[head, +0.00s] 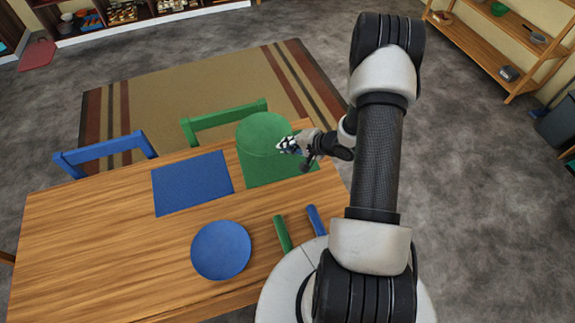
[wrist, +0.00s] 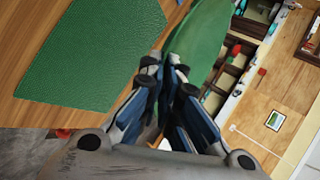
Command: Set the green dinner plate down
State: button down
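The green dinner plate (head: 263,132) is above the far right part of the wooden table, overlapping the green placemat (head: 280,172) in the head view. My gripper (head: 287,146) is shut on the plate's right rim. In the wrist view, the fingertips (wrist: 165,72) meet at the near edge of the plate (wrist: 205,38). The green placemat (wrist: 95,55) shows bare at the left there. The plate appears held clear of the mat; the exact gap is hard to tell.
A blue placemat (head: 190,182) and blue plate (head: 220,250) are on the table (head: 100,235). Green (head: 283,233) and blue (head: 315,220) bars lie near its front right. A green chair (head: 215,122) and blue chair (head: 105,152) stand behind. The table's left part is bare.

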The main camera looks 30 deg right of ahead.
aim_at(287, 171)
notch_tip(287, 171, down, 13)
jog(key=b, duration=0.3)
jog(key=shift+w+d+f, duration=0.1)
jog(key=c, duration=2.3)
grip_release()
jog(key=shift+f, duration=0.15)
jog(key=shift+o, duration=1.1)
